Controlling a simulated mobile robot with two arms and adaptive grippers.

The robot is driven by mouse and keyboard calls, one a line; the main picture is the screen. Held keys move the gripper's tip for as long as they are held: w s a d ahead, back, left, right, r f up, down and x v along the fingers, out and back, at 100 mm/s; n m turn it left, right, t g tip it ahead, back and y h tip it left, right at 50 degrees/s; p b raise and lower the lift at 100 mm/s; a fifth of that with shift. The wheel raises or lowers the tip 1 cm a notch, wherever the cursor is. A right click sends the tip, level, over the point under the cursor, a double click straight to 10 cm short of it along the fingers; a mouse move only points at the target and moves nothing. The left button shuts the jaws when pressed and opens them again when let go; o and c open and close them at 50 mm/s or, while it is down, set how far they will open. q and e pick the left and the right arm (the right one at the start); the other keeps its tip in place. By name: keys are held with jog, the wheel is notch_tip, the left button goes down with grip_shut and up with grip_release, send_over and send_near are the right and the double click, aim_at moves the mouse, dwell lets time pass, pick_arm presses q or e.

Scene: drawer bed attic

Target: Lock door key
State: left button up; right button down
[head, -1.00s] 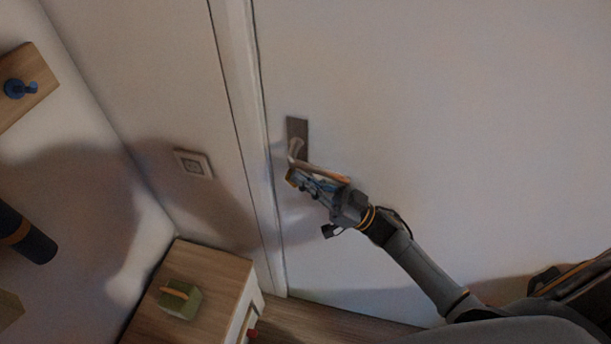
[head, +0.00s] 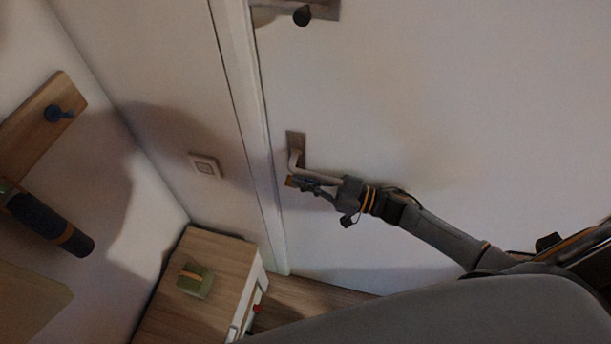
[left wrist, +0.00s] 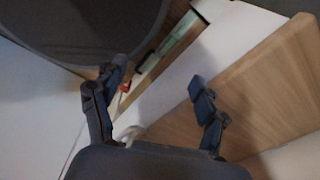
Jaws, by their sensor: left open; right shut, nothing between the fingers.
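The white door (head: 420,120) fills the middle and right of the head view. Its bent metal handle (head: 295,161) sits on a small plate. Higher up, a metal lock plate (head: 325,9) with a dark round piece (head: 302,16) shows at the top edge, partly cut off. I cannot make out whether this piece is a key. My right gripper (head: 292,182) is shut and empty just below the handle; I cannot tell whether they touch. My left gripper (left wrist: 156,80) is open and empty in the left wrist view.
A wooden cabinet (head: 210,246) with a green box (head: 195,281) on top stands left of the door.

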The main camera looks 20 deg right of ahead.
jog(key=shift+a, duration=0.15)
jog(key=r+v, duration=0.1)
jog(key=v, duration=0.7)
jog(key=shift+f, duration=0.5)
